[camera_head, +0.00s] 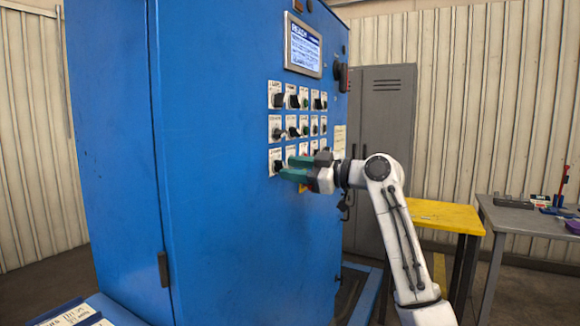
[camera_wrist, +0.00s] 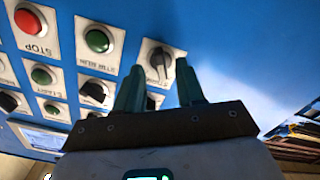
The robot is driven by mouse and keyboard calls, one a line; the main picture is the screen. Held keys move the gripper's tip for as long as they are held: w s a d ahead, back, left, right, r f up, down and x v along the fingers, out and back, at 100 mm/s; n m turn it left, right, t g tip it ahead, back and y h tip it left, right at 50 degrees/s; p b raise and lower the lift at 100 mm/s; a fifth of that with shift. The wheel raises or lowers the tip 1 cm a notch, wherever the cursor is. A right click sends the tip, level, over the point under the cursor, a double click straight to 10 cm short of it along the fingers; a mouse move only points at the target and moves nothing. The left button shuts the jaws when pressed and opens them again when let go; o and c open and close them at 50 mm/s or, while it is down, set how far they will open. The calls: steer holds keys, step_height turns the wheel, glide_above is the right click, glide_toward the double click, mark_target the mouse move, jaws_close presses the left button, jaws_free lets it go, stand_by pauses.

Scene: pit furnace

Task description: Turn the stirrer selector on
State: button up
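A black selector knob (camera_wrist: 159,63) on a white label plate is at the corner of the control grid in the wrist view. Its label is not readable, so I cannot confirm it is the stirrer selector. In the head view it appears to be the bottom-left control (camera_head: 276,163) on the blue cabinet. My gripper (camera_wrist: 160,68) is open, with its two green fingers apart and the knob showing between their tips. I cannot tell whether a finger touches it. In the head view my gripper (camera_head: 291,168) is close to the panel and hides some bottom-row controls.
Beside the knob are a green button (camera_wrist: 98,41) and a red STOP button (camera_wrist: 29,20). More knobs and buttons fill the blue cabinet (camera_head: 215,210) panel under a screen (camera_head: 302,46). A yellow table (camera_head: 445,215) and grey bench (camera_head: 520,221) stand right.

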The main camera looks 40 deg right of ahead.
steer(key=shift+x, duration=0.75)
steer(key=shift+c, duration=0.3)
jaws_close()
